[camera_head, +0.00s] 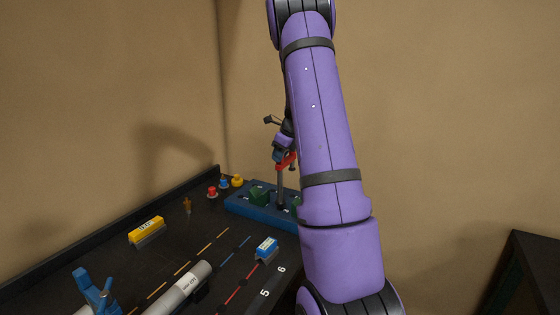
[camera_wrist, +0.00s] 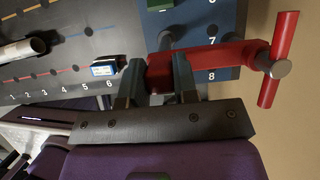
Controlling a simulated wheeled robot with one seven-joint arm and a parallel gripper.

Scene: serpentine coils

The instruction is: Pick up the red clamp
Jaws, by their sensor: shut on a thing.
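The red clamp (camera_wrist: 225,58) lies across the upper right of the wrist view, with its red T-handle and silver screw end pointing right. My gripper (camera_wrist: 157,76) is shut on the clamp's red body at its left end. In the head view the red clamp (camera_head: 286,161) shows as a small red shape just under my gripper (camera_head: 279,154), partly behind my arm. A grey post (camera_head: 281,187) shows directly below it, above the blue block. I cannot tell whether the clamp touches this post or the block.
A blue block (camera_head: 241,202) with green parts stands at the back of the dark table. Nearby are red, blue and yellow knobs (camera_head: 224,184), a yellow labelled block (camera_head: 146,230), a blue-white block (camera_head: 266,247), a grey cylinder (camera_head: 180,287) and a blue tool (camera_head: 92,288). Walls stand close behind.

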